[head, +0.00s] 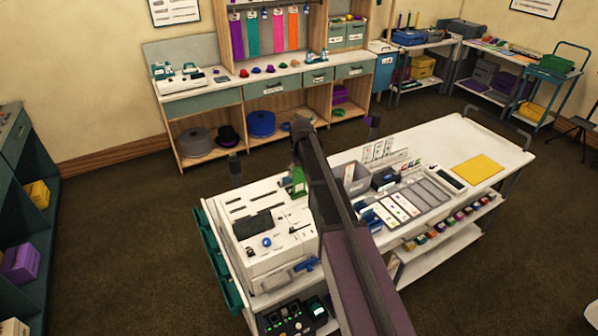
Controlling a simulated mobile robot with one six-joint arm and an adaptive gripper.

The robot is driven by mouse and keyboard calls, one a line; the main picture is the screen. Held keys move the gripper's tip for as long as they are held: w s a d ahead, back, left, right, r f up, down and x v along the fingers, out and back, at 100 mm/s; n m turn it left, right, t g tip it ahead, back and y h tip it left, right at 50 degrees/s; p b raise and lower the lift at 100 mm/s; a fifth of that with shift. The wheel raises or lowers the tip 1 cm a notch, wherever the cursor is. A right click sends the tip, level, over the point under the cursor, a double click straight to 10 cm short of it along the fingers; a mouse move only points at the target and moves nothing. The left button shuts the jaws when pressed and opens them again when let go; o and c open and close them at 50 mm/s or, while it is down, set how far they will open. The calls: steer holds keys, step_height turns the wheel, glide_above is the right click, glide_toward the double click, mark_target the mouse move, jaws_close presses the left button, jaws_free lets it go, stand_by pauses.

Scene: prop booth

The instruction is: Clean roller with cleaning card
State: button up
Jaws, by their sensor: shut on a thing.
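A large white machine (275,264) stands at the left end of the white worktable, with dark slots and a dark rectangular panel (253,224) on top. A small blue round part (267,241) lies on its top; I cannot tell whether it belongs to the roller. I cannot make out the roller itself. White cards with small coloured marks (396,208) lie in a row right of my arm; I cannot tell whether one is the cleaning card. My arm crosses in front of the table, and my gripper is not visible, perhaps hidden behind the arm.
A grey bin (354,180), a dark box (384,180), grey strips (432,193) and a yellow sheet (478,169) occupy the worktable (462,137). A control box with lit buttons (291,319) sits below. Dark carpet surrounds the table.

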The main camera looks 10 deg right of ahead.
mark_target(299, 185)
steer(key=shift+f+b, duration=4.45)
steer(key=shift+f, duration=0.05)
steer(key=shift+r+p, duration=0.45)
steer(key=shift+r+p, duration=2.75)
steer(key=shift+f+b, duration=0.45)
